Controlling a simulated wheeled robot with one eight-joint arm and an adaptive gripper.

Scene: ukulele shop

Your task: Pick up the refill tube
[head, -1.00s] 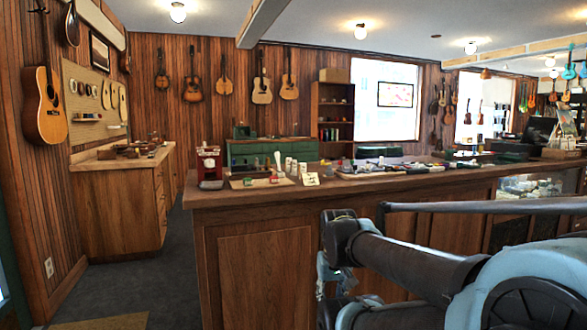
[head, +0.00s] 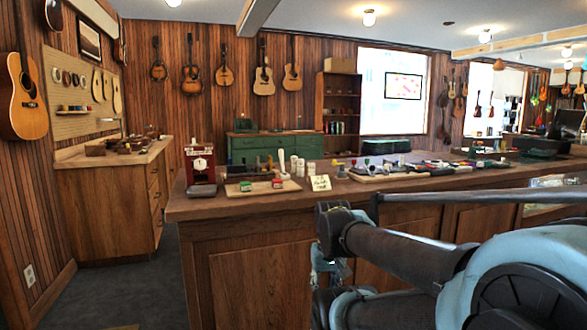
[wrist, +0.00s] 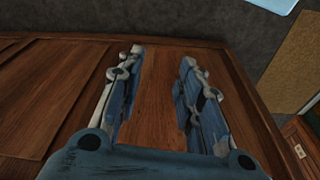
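I cannot pick out the refill tube for certain. Several small white cylinders (head: 311,168) stand on the counter (head: 241,206), beside a taller white upright piece (head: 281,161); they are too small to tell which is a tube. My gripper (wrist: 162,54) is open and empty in the wrist view, its two fingers apart, with the counter's wooden side panel behind them. In the head view my arm reaches in from the right, and its end hangs in front of the counter, below the top. The wrist view shows no small items from the counter top.
A red boxy device (head: 201,170) stands at the counter's left end. A wooden board (head: 262,187) with small items and a small sign card (head: 320,183) lie near it. More small goods crowd the counter to the right. Dark floor (head: 110,285) is open at the left.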

